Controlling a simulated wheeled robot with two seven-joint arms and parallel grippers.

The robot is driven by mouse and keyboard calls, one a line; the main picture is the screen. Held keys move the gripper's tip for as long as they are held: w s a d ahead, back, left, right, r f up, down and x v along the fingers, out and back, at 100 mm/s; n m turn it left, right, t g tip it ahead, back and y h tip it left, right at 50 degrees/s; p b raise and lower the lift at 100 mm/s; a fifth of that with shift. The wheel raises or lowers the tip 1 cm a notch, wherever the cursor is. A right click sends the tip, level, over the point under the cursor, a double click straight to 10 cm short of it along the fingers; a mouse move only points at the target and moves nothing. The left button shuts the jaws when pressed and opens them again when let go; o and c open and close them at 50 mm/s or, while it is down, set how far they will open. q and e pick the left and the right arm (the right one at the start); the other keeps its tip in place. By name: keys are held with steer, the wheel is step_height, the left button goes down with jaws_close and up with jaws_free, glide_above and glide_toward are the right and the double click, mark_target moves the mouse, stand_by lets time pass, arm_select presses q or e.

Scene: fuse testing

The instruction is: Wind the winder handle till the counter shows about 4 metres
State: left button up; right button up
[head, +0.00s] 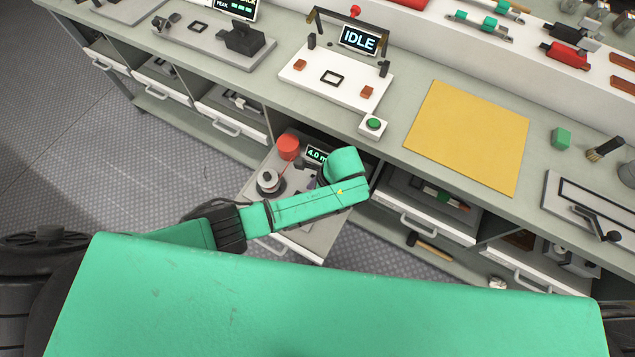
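The winder stands in a pulled-out drawer (315,247) below the bench, with a red spool (288,147) at its back and a grey and black reel (269,182) at its left. A thin red line runs between the two. The winder's counter (316,154) reads "4.0 m", its right end covered by my arm. My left arm reaches across the drawer from the left, its wrist over the winder's right part. The wrist hides the winder handle and my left gripper, so I cannot see their contact. My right gripper is not in view.
Above the drawer, the bench holds a white tester with an "IDLE" display (359,40), a green button (374,124) and a yellow mat (468,134). To the right lie a green block (561,138), a brush (605,148) and a crank device (598,222). Other drawers flank the open one.

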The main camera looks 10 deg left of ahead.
arm_select(q)
steer(key=v, duration=0.7)
